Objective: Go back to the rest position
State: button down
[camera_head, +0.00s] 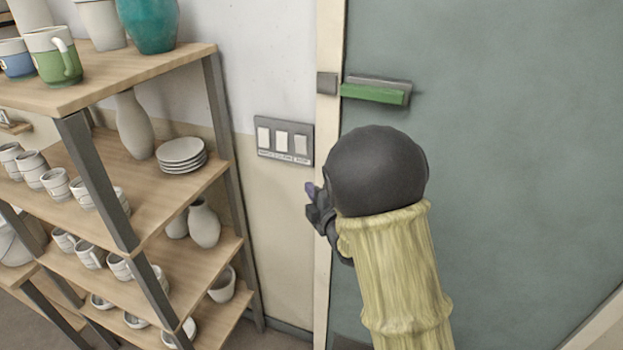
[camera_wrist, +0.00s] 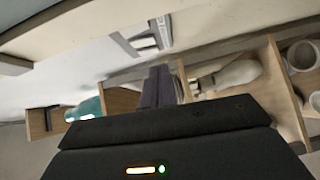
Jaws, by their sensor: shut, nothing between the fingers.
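My gripper (camera_head: 312,190) is at the end of my arm, in front of the door frame, just below and right of a three-switch wall panel (camera_head: 284,140) in the head view. Much of it is hidden behind my own dark, rounded arm link. In the wrist view the fingers (camera_wrist: 160,88) are together with nothing between them. The switch panel also shows in the wrist view (camera_wrist: 148,40), a little beyond the fingertips. I cannot tell whether the fingers touch anything.
A shelf rack (camera_head: 190,70) with pottery stands close at left; a teal vase (camera_head: 150,22) and a green mug (camera_head: 54,55) are on top. A grey-green door (camera_head: 520,150) with a green handle (camera_head: 374,94) is at right. Little room lies between rack and arm.

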jog(key=s+d+f+m+g+h, duration=0.2)
jog(key=s+d+m+g+h, duration=0.1)
jog(key=s+d+m, duration=0.3)
jog(key=s+d+f+m+g+h, duration=0.3)
jog(key=d+m, duration=0.3)
jog(key=m, duration=0.1)
jog(key=s+d+m+g, duration=0.1)
jog(key=s+m+g, duration=0.2)
jog(key=s, duration=0.5)
jog(key=s+d+f+m+g+h+p, duration=0.1)
jog(key=s+m+g, duration=0.3)
jog(key=s, duration=0.5)
jog(key=d+m, duration=0.1)
jog(key=m, duration=0.1)
jog(key=shift+d+f+m, duration=0.25)
jog(key=shift+m, duration=0.05)
jog(key=shift+d, duration=0.15)
